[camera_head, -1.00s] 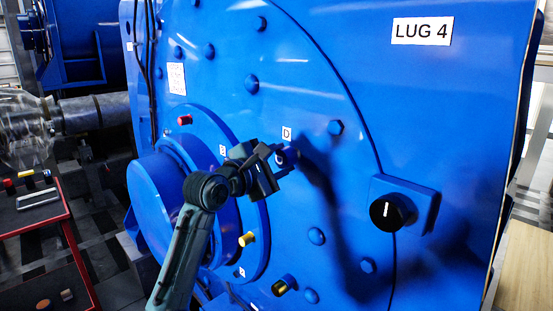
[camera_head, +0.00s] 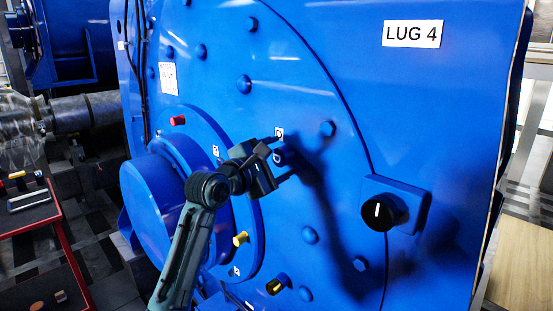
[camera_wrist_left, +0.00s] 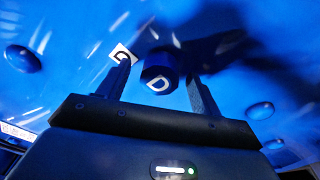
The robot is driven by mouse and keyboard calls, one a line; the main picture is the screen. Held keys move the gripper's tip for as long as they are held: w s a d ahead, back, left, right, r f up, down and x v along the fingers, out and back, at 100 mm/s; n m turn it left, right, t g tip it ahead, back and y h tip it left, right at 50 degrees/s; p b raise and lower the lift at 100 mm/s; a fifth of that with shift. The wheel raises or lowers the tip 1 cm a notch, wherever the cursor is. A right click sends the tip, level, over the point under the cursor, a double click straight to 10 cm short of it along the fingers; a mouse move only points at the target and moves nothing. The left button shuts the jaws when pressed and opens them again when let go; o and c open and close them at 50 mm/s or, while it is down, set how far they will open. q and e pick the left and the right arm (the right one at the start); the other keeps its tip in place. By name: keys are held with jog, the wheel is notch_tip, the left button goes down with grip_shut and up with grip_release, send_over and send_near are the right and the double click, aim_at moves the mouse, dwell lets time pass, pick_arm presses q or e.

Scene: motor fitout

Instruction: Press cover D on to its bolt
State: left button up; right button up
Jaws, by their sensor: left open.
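Cover D (camera_wrist_left: 158,74) is a round blue cap with a white D on its end, standing at the blue motor face beside the small white D label (camera_head: 279,133). It also shows in the head view (camera_head: 281,156). How far it sits on its bolt is hidden. My left gripper (camera_head: 284,157) is open, with its dark fingers reaching toward the face on either side of the cover. In the left wrist view, the cover lies between the left gripper's fingertips (camera_wrist_left: 160,70), with gaps visible at both sides. My right gripper does not show.
A red cap (camera_head: 177,120), a yellow cap (camera_head: 240,239) and a black-and-yellow piece (camera_head: 278,285) stick out of the face. A black knob (camera_head: 382,212) stands at right. Several blue bolt heads dot the face. A red-edged cart (camera_head: 68,235) stands at left.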

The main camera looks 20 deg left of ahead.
pick_arm(q)
jog(key=shift+b+v, duration=0.3)
jog(key=shift+v, duration=0.5)
jog(key=b+v, duration=0.1)
jog(key=v, duration=1)
jog(key=shift+s+b, duration=0.3)
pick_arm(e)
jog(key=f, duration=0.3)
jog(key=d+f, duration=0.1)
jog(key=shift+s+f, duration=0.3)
